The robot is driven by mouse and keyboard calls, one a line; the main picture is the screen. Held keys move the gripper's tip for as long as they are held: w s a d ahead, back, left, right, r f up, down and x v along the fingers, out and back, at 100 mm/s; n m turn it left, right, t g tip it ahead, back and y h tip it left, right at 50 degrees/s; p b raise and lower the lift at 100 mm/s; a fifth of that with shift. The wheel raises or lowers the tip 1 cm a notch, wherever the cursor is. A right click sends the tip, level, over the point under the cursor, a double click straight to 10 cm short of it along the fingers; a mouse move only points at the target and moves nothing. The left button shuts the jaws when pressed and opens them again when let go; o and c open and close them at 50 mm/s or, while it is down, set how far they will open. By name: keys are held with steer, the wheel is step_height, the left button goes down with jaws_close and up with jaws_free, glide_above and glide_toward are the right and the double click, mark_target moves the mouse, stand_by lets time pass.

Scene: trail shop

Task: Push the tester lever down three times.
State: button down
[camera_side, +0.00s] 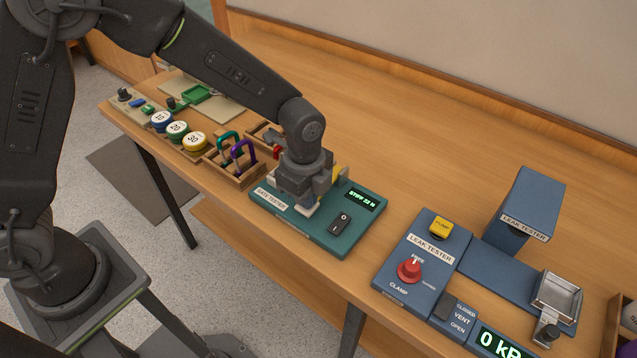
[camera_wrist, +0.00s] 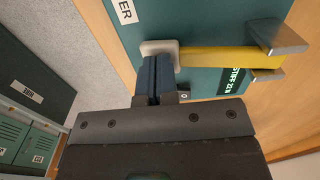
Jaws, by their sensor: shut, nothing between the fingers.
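The teal tester (camera_side: 335,238) stands on the bench, with a lit display (camera_side: 362,198) reading "STIFF 22 N" and a black rocker switch (camera_side: 340,222). Its yellow lever (camera_wrist: 215,56) runs from a metal bracket (camera_wrist: 277,37) to a pale end pad (camera_wrist: 160,46). In the side view the lever (camera_side: 341,174) is mostly hidden behind my gripper (camera_side: 299,203). My gripper's dark fingers (camera_wrist: 157,62) are shut and empty, tips at the pad. I cannot tell whether they touch it or how far the lever is tilted.
A blue leak tester (camera_side: 418,262) with a red knob (camera_side: 409,270) stands to the right. A wooden tray of carabiners (camera_side: 235,165) and several round labelled spools (camera_side: 178,130) stand to the left. The bench behind the testers is clear.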

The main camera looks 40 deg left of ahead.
stand_by(0.4)
steer(key=shift+r, duration=2.1)
steer(key=shift+r, duration=0.1)
steer(key=shift+r, duration=2.4)
steer(key=shift+f, duration=2.5)
steer(key=shift+f, duration=0.15)
